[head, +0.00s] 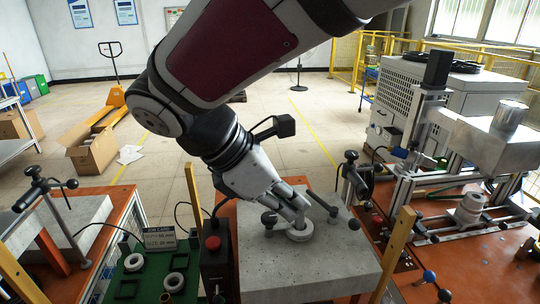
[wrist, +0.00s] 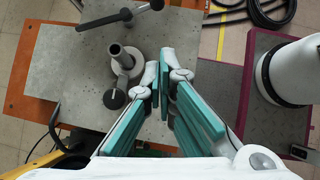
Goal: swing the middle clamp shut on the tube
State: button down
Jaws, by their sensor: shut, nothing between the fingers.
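The middle clamp stands on the grey plate, partly behind my gripper in the head view. Its black knob (head: 269,219) shows left of the fingers, and a dark bar shows to their right. In the wrist view its bar handle (wrist: 108,18) has black ends, and a black ball knob (wrist: 114,98) sits lower down. An upright hollow grey tube (wrist: 116,50) rises by a round flange, which also shows in the head view (head: 300,236). My gripper (wrist: 161,70) has its teal fingers shut and empty, just right of the flange. Whether they touch the clamp is unclear.
The grey plate (head: 335,270) lies on an orange bench. A control box with a red button (head: 213,243) stands at its left. Similar clamps stand on the left bench (head: 45,187) and at the right machine (head: 352,172). Wooden posts (head: 398,240) flank the plate.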

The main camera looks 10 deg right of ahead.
aim_at(331, 206)
jog(key=shift+w+a+f+n, duration=0.1)
jog(key=shift+w+a+n, duration=0.15)
jog(key=shift+a+n, duration=0.1)
jog(key=x, duration=0.9)
jog(key=shift+d, duration=0.25)
jog(key=d, duration=0.2)
jog(key=d+f, duration=0.1)
jog(key=shift+w+p, duration=0.35)
jog(key=shift+w+d+f, duration=0.15)
jog(key=shift+d+f, duration=0.05)
jog(key=shift+d, duration=0.4)
jog(key=shift+d+n+t, duration=0.15)
jog(key=shift+n+t, duration=0.1)
jog(key=shift+t, duration=0.05)
